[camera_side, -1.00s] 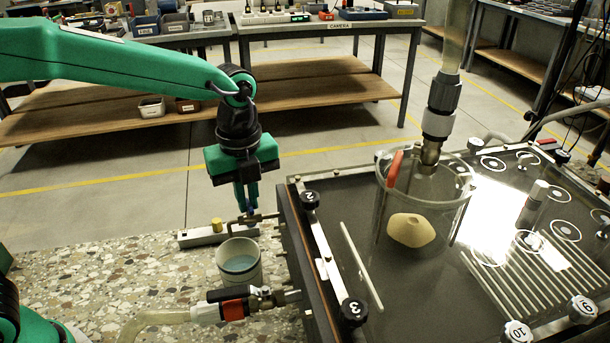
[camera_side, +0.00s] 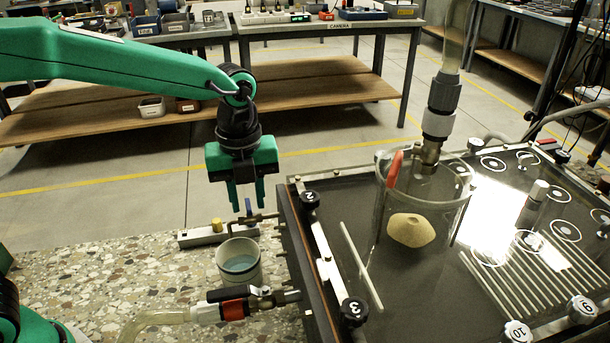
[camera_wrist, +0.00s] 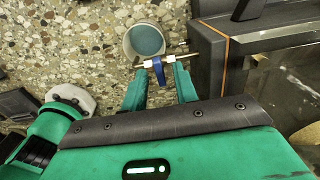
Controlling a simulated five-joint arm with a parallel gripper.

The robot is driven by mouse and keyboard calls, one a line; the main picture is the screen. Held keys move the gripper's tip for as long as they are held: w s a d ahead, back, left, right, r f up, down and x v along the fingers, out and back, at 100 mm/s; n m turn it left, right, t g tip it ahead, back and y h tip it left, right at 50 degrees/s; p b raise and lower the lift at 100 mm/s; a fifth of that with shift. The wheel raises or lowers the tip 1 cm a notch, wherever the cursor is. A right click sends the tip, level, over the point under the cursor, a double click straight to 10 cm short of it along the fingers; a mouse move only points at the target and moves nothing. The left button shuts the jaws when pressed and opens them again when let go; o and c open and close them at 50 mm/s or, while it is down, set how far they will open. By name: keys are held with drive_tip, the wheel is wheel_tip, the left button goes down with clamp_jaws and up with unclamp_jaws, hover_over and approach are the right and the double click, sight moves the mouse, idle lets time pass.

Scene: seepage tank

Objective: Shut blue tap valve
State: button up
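The blue tap valve's handle (camera_side: 248,207) stands upright on a thin metal pipe at the tank's left side. In the wrist view the blue handle (camera_wrist: 159,72) lies across the pipe line, not along it. My gripper (camera_side: 246,208) is open, its green fingers pointing down on either side of the handle. The wrist view shows my gripper's fingers (camera_wrist: 160,74) spread, with the handle between their tips and gaps on both sides. Nothing is held.
A cup of bluish liquid (camera_side: 240,272) stands just in front of the pipe. The glass-topped tank (camera_side: 400,285) is to the right.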

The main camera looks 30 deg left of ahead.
drive_tip(key=shift+r, duration=0.1)
drive_tip(key=shift+r, duration=3.35)
drive_tip(key=shift+a, duration=0.1)
drive_tip(key=s+a+f+n+t, duration=0.1)
drive_tip(key=s+a+n+t, duration=0.1)
drive_tip(key=s+a+n, duration=0.6)
drive_tip(key=s+a+f+n+t, duration=0.1)
drive_tip(key=s+a+n+t, duration=0.2)
drive_tip(key=n, duration=1.6)
drive_tip(key=shift+s+a+t, duration=0.3)
drive_tip(key=shift+s+a, duration=2.05)
drive_tip(key=shift+s, duration=0.2)
